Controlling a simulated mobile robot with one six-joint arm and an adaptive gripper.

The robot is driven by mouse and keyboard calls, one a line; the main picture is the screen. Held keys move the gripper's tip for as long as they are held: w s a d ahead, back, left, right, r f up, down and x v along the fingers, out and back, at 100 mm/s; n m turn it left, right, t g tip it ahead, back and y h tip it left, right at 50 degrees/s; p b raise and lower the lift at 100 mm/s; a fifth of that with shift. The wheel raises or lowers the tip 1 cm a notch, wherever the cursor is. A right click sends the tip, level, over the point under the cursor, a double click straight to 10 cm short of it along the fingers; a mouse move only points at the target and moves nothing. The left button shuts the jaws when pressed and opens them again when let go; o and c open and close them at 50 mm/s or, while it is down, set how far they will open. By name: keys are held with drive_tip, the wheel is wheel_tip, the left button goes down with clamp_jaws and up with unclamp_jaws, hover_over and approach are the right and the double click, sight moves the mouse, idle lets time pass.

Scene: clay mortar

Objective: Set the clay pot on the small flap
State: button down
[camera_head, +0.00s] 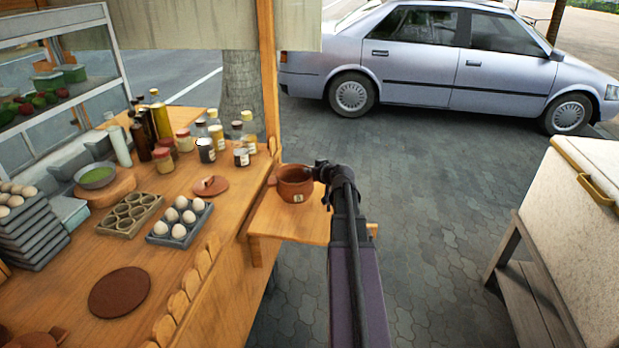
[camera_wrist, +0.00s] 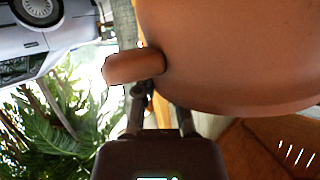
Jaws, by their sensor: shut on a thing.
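The clay pot (camera_head: 295,185) is reddish brown with a small pale label on its side. In the head view it is at the small wooden flap (camera_head: 270,225) on the cart's side, over its back part. I cannot tell whether its base touches the flap. My gripper (camera_head: 322,172) is at the pot's right side. In the wrist view the pot (camera_wrist: 235,50) fills the upper right, and its stubby handle (camera_wrist: 136,67) is at the fingertips (camera_wrist: 160,100). The gripper is shut on the pot; the exact grip is partly hidden.
The wooden counter (camera_head: 185,235) on the left holds a clay lid (camera_head: 210,186), an egg tray (camera_head: 180,222), bottles (camera_head: 160,120) and a round brown mat (camera_head: 119,292). A white cooler box (camera_head: 580,215) on a bench stands at right. Paving between is clear.

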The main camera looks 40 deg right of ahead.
drive_tip(key=shift+w+d, duration=0.25)
drive_tip(key=shift+w, duration=0.15)
drive_tip(key=shift+w+d+f+b, duration=0.1)
drive_tip(key=shift+w+f+b, duration=0.1)
drive_tip(key=shift+f+b, duration=0.4)
drive_tip(key=shift+w+d+f+b, duration=0.15)
drive_tip(key=shift+f+b, duration=0.5)
drive_tip(key=shift+w+d+f+b, duration=0.1)
drive_tip(key=shift+w+f+b, duration=0.1)
drive_tip(key=shift+f+b, duration=0.4)
drive_tip(key=c, duration=0.7)
unclamp_jaws()
drive_tip(key=shift+c, duration=0.2)
